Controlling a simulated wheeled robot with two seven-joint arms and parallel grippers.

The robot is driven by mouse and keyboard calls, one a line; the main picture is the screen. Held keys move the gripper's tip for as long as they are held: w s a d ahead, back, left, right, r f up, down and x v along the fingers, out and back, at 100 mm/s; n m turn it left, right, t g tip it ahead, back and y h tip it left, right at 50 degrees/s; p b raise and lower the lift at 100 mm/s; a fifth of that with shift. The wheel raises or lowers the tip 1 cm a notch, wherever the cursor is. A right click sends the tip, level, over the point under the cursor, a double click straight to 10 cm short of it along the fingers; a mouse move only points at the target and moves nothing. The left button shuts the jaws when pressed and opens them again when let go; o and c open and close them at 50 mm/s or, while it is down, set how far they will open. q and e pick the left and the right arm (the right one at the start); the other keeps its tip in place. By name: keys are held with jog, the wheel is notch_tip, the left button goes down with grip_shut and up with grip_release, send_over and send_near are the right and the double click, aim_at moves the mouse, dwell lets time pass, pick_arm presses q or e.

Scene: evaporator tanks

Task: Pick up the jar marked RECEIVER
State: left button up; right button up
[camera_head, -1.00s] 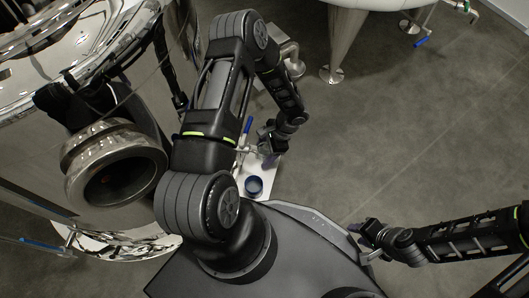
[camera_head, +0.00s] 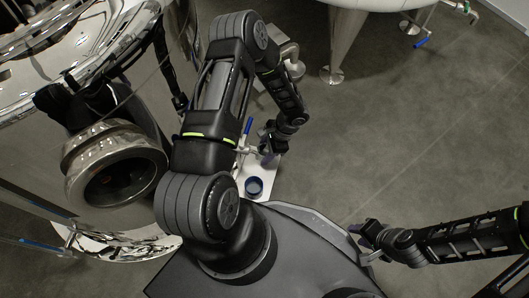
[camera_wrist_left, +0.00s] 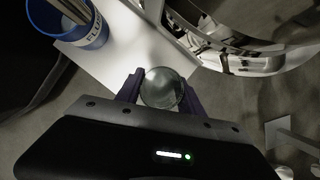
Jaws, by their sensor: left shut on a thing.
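A round, clear glass jar (camera_wrist_left: 162,88) sits between the two dark fingers of my left gripper (camera_wrist_left: 160,84) in the left wrist view, seen from above. The fingers are shut on it, one at each side. No marking on the jar can be read. In the head view my left gripper (camera_head: 268,152) is low over a white board (camera_head: 267,174), and the jar is too small and covered there to make out. My right gripper (camera_head: 366,240) is at the lower right, away from the board; its finger gap is unclear.
A blue cup (camera_head: 254,186) stands on the board; in the left wrist view the cup (camera_wrist_left: 88,32) holds sticks and has partly visible lettering. A large polished tank (camera_head: 60,190) fills the left. Another tank's leg (camera_head: 338,50) stands at the back. Grey floor at right is clear.

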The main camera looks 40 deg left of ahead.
pick_arm(q)
grip_shut()
notch_tip(320, 180, up, 10)
jog(key=p, duration=0.4)
dwell(0.7)
